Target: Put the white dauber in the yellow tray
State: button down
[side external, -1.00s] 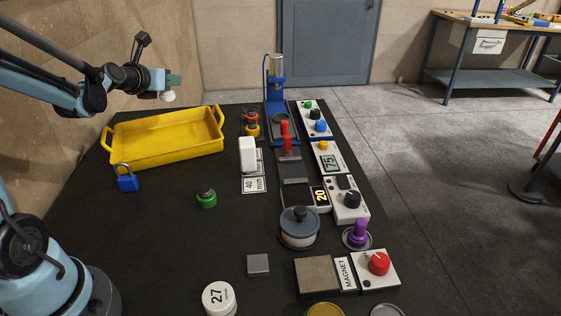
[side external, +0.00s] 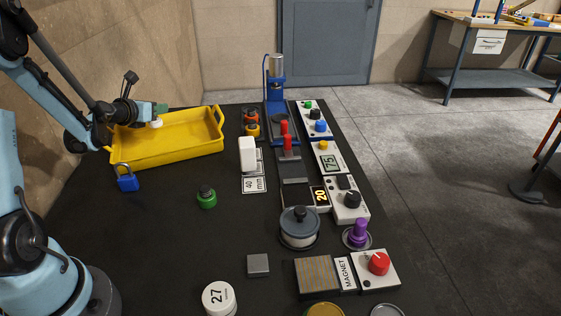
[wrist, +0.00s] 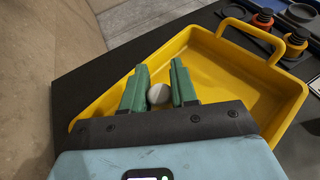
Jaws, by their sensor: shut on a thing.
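The white dauber (wrist: 158,95) is a small round white piece between the green fingers of my gripper (wrist: 158,85), seen in the wrist view. My gripper is shut on it. Whether the dauber touches the tray floor cannot be told.
A blue padlock (side external: 127,182) stands at the tray's front left corner. A wall is behind the tray.

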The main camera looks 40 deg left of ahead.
jog(key=a, duration=0.1)
jog(key=a+f, duration=0.2)
jog(key=shift+s+a+f, duration=0.1)
jog(key=shift+s+a, duration=0.1)
jog(key=shift+s, duration=0.15)
jog(key=shift+f, duration=1.95)
jog(key=c, duration=0.9)
grip_release()
jog(key=shift+f, duration=0.1)
